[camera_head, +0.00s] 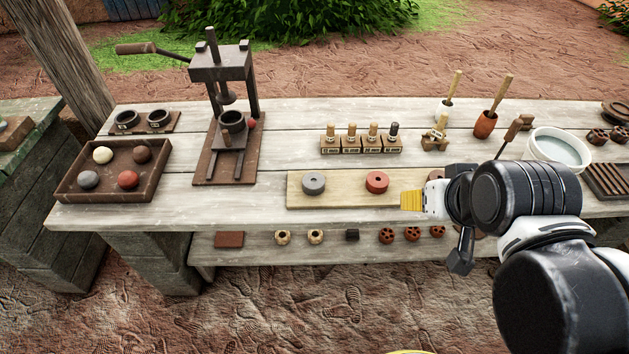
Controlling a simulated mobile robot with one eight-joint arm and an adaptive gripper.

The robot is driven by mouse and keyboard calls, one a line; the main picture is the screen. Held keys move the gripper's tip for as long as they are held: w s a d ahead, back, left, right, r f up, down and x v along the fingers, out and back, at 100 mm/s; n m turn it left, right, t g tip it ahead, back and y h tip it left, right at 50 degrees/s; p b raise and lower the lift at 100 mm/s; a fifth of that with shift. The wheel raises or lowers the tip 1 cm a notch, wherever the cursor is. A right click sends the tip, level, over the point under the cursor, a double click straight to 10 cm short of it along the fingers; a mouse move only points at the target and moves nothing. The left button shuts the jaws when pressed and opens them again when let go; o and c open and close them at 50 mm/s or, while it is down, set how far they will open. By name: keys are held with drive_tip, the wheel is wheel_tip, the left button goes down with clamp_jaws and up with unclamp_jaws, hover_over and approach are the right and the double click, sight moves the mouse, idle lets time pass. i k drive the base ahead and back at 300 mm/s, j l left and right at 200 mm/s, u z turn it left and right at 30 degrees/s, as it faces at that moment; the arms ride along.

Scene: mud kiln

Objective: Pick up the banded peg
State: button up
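Several short pegs stand upright in small labelled wooden blocks (361,144) in a row at the middle back of the table. Most pegs look light tan, such as the leftmost peg (330,130); the rightmost peg (393,129) is dark at the top. The pegs are too small in view to tell which one is banded. My gripper (411,201), with yellow fingertips, is in front and to the right of the row, above the pale board. It is seen from the side, so its opening cannot be made out. I see nothing held in it.
A pale board (340,196) bears a grey ring (313,183) and a red ring (377,182). A dark press (222,115) stands left. A tray of balls (109,168) is at far left. Brushes in pots (486,123) and a white bowl (559,150) stand right, near my arm.

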sight(352, 128)
drive_tip(key=i+u, duration=0.75)
drive_tip(key=i+l+u, duration=0.15)
drive_tip(key=i+u, duration=0.2)
